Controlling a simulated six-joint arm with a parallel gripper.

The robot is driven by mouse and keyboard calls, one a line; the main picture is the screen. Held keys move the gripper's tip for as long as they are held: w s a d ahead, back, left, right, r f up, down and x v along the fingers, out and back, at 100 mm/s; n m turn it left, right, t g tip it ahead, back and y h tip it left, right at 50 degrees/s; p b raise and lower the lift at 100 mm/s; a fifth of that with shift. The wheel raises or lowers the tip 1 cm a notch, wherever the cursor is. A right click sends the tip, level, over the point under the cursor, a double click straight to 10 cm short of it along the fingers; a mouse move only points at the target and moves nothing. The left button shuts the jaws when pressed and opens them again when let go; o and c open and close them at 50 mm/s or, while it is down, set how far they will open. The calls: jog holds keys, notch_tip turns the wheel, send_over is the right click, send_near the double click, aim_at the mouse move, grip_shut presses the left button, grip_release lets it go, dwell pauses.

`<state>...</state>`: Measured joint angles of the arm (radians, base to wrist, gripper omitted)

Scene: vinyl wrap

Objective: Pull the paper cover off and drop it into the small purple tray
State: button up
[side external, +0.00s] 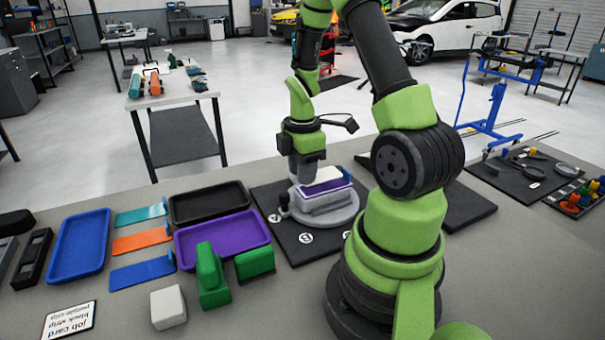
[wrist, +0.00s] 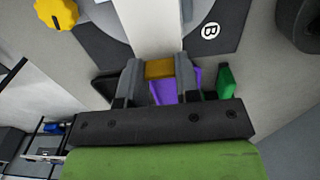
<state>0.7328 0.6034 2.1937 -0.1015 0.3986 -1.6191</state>
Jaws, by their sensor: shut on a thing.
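The white paper cover (side external: 323,179) lies on top of the grey block (side external: 322,199), with a purple band showing under it, on a round grey turntable. In the wrist view the white cover (wrist: 158,25) runs up from between my fingers. My gripper (side external: 304,178) is at the left end of the block, pointing down. In the wrist view my gripper (wrist: 158,72) is shut on an ochre tab (wrist: 159,69) at the cover's near end. The small purple tray (side external: 222,240) is on the table, left of the block, with no cover seen in it.
A black tray (side external: 208,203) and a blue tray (side external: 79,246) lie near the purple tray. Green blocks (side external: 210,275) stand in front of the purple tray. Several coloured squeegee-like cards (side external: 142,242) lie to its left. A black mat (side external: 290,240) with letter marks lies under the turntable.

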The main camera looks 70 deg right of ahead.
jog(key=shift+r, duration=2.75)
jog(key=shift+w+a+f, duration=1.95)
jog(key=shift+w+a, duration=0.6)
jog(key=shift+a, duration=0.15)
jog(key=shift+w+a+f, duration=1.9)
jog(key=shift+w+a, duration=0.65)
jog(key=shift+a, duration=0.15)
jog(key=shift+w+a+f, duration=1.95)
jog(key=shift+w+a, duration=0.6)
jog(key=shift+a, duration=0.15)
jog(key=o, duration=1.1)
